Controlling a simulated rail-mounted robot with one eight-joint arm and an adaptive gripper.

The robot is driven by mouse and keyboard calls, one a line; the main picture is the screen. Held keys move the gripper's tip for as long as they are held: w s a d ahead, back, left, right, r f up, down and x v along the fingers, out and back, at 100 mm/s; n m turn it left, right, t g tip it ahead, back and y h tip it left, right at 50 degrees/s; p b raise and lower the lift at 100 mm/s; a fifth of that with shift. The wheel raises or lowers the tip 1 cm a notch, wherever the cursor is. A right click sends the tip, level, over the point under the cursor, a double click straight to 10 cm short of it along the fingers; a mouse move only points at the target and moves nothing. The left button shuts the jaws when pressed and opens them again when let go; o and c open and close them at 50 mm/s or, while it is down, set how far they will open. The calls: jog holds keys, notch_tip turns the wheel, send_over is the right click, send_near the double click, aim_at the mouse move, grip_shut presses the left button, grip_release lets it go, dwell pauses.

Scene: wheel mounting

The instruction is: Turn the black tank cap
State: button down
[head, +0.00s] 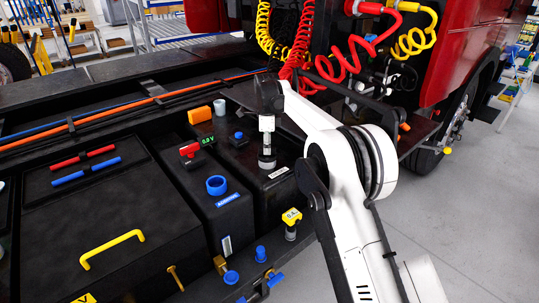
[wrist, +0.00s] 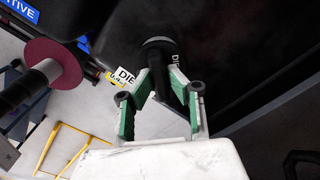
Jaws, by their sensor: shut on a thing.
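In the wrist view the black tank cap (wrist: 158,43) sits on the dark top of the tank (wrist: 225,55), with a black grip part reaching toward me. My gripper (wrist: 163,78) has its two green-padded fingers around this part and is shut on it. In the head view my gripper (head: 267,148) points down at the black diesel tank (head: 286,200), right of the tank with the blue cap (head: 216,185). There the black cap is mostly hidden by the fingers.
A yellow-tagged gauge (head: 291,217) stands by the tank's front edge. Coiled red hoses (head: 345,55) hang behind. A dark red round part (wrist: 52,62) shows in the wrist view.

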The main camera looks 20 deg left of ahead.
jog(key=shift+m, duration=1)
jog(key=c, duration=1.6)
grip_release()
notch_tip(320, 180, up, 12)
